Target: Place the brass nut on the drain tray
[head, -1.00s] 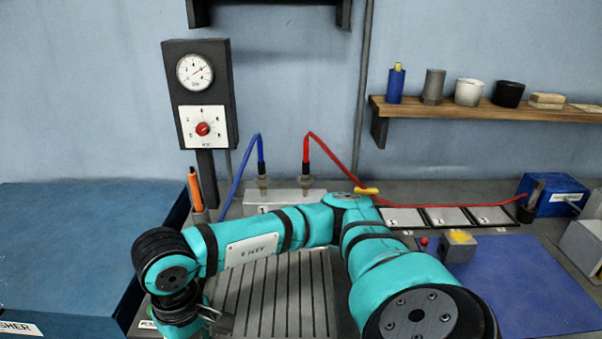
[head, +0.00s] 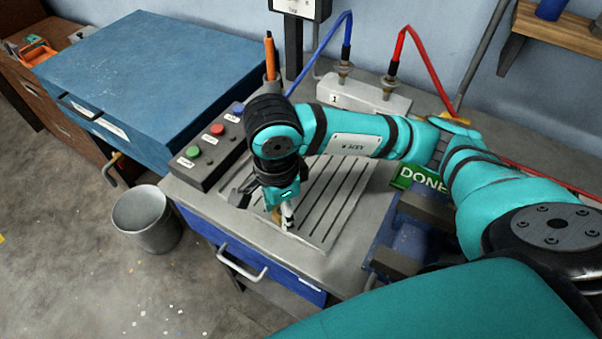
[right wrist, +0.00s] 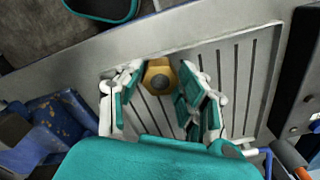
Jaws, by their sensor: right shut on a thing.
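My right gripper (head: 284,218) is pointed down over the front part of the drain tray, a grey grooved plate (head: 335,195) on the bench. In the right wrist view the brass nut (right wrist: 159,77) shows between the two fingers of the right gripper (right wrist: 160,88), which is shut on it. The nut is a yellow hexagon with a dark hole. Behind it lie the grooves of the tray (right wrist: 245,75). In the head view the nut is mostly hidden by the fingers. I cannot tell whether it touches the tray. My left gripper is not in view.
A button box (head: 212,145) with green, red and blue buttons stands left of the tray. A terminal block (head: 352,96) with blue and red cables is behind it. A green DONE sign (head: 420,178) is to the right. A grey bin (head: 147,218) stands on the floor.

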